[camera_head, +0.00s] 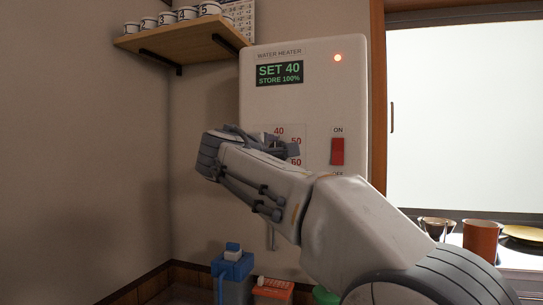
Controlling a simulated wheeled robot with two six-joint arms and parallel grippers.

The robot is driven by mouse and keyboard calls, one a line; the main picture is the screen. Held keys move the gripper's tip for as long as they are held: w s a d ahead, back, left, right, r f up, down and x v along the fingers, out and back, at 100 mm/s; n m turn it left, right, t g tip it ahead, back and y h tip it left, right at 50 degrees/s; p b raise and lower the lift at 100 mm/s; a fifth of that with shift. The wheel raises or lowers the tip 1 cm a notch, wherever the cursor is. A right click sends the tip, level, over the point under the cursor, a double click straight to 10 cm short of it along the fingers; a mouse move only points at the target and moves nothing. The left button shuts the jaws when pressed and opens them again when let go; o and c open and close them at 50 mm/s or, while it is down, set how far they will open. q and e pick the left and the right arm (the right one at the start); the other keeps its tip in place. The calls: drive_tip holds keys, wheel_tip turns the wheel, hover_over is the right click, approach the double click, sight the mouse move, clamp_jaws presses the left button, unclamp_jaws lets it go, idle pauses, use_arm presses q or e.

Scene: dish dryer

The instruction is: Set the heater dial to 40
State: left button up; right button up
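The white water heater (305,115) hangs on the wall in the middle of the view. Its display (279,74) reads "SET 40" and "STORE 100%" in green. Below it, a dial plate (281,130) shows the marks 40, 50 and 60 in red. My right arm comes in from the lower right, and its gripper (265,142) is in front of the dial area. The dial knob is hidden behind the gripper and arm. I cannot tell whether the fingers are open or touch the knob. My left gripper is not in view.
A red switch (337,151) sits right of the dial under "ON", and an orange lamp (338,58) glows above. A wooden shelf (185,43) with several numbered mugs is at upper left. A blue container (232,265) stands below. Cups (481,239) stand at right.

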idle(0.3)
drive_tip(key=o, duration=1.4)
drive_tip(key=shift+c, duration=0.2)
drive_tip(key=b+v, duration=0.2)
drive_tip(key=v, duration=0.8)
drive_tip(key=shift+s, duration=0.25)
drive_tip(key=p+x, duration=0.2)
drive_tip(key=x, duration=0.8)
drive_tip(key=shift+w, duration=0.25)
